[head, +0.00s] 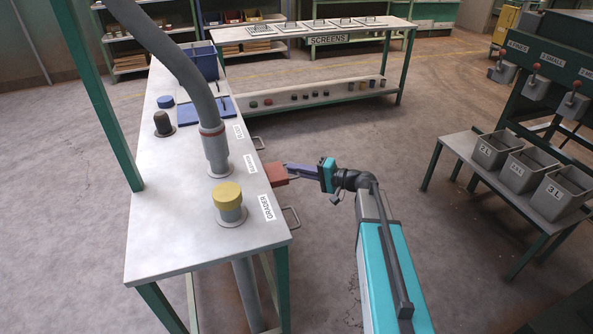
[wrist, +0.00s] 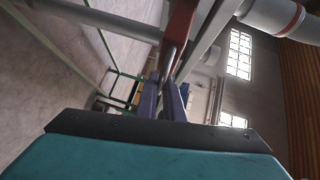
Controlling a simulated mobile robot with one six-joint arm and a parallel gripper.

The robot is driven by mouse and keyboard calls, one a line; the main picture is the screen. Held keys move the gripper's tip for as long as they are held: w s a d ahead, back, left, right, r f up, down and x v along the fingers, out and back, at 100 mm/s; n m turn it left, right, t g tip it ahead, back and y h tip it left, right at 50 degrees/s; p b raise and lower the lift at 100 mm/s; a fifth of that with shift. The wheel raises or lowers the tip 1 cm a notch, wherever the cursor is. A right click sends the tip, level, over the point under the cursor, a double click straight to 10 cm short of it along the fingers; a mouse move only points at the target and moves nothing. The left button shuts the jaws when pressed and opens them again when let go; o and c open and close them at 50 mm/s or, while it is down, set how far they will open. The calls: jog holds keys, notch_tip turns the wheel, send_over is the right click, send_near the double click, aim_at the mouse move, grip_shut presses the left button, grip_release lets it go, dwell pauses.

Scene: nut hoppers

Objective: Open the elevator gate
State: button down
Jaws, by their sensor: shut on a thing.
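A red gate plate (head: 276,174) sticks out from the right edge of the long grey table, by the middle label (head: 250,165), which is too small to read surely. My gripper (head: 290,171) is shut at the plate's outer end; its fingers hide the handle in the head view. In the wrist view my two fingers (wrist: 168,85) close on the handle below the red plate (wrist: 180,28). How far the plate is drawn out from under the table I cannot tell exactly.
Loop handles stick out at the front, by the GRADER label (head: 267,206), and at the back: a front handle (head: 291,217) and a back handle (head: 258,143). A grey hose (head: 215,145) and a yellow-capped pipe (head: 228,197) stand on the table (head: 160,225). Bins (head: 497,150) stand at right; the floor between is clear.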

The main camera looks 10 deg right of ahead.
jog(key=c, duration=1.9)
grip_release()
jog(key=shift+a, duration=0.1)
jog(key=v, duration=1.4)
jog(key=shift+b, duration=0.3)
jog(key=shift+w+f, duration=0.1)
jog(key=shift+f, duration=0.05)
